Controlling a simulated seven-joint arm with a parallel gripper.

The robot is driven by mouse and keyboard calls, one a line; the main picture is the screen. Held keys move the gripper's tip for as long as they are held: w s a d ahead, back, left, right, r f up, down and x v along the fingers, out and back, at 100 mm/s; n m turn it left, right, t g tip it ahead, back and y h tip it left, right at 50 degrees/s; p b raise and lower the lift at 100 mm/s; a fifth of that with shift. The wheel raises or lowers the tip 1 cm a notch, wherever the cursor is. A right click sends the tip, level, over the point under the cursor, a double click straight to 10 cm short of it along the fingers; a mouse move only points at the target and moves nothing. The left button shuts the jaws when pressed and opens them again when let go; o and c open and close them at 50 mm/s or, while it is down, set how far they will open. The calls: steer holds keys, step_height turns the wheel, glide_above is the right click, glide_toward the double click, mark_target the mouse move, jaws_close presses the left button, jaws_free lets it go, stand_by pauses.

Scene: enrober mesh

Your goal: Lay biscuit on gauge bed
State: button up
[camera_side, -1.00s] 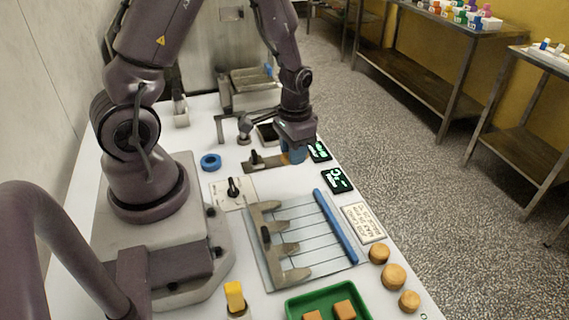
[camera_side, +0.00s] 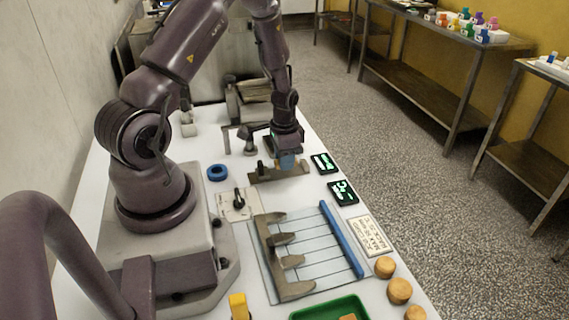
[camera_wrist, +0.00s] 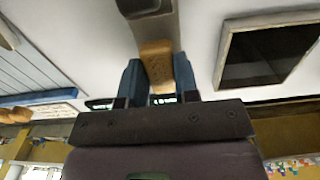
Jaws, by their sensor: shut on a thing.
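My gripper (camera_side: 287,162) points down with its blue fingers over the metal gauge bed (camera_side: 300,174). In the wrist view my gripper (camera_wrist: 158,82) is shut on a tan biscuit (camera_wrist: 157,62), one blue finger on each side. The gauge bed (camera_wrist: 165,28) runs as a grey strip behind the biscuit, with a dark knob at the top. The biscuit is in line with the strip. I cannot tell whether it touches the bed. In the side view the fingers hide most of the biscuit.
Two lit displays (camera_side: 343,192) stand to the right. The wire mesh frame (camera_side: 300,290), round biscuits (camera_side: 385,267) and green tray (camera_side: 325,311) are nearer. A dark framed pan (camera_wrist: 265,55) is close by.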

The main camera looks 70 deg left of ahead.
steer(key=shift+f, duration=0.9)
steer(key=shift+f, duration=0.1)
steer(key=o, duration=0.7)
steer(key=shift+o, duration=0.2)
steer(key=w+d+r+t, duration=0.1)
steer(key=d+r, duration=0.2)
steer(key=r, duration=0.7)
steer(key=w+d+r, duration=0.1)
steer(key=d+r, duration=0.2)
steer(key=r, duration=0.8)
steer(key=s+d+r+t, duration=0.4)
steer(key=s+d+r, duration=0.6)
steer(key=d+r, duration=0.3)
steer(key=shift+s+d+r+t, duration=0.25)
steer(key=shift+s+d+t, duration=0.05)
steer(key=shift+d, duration=0.95)
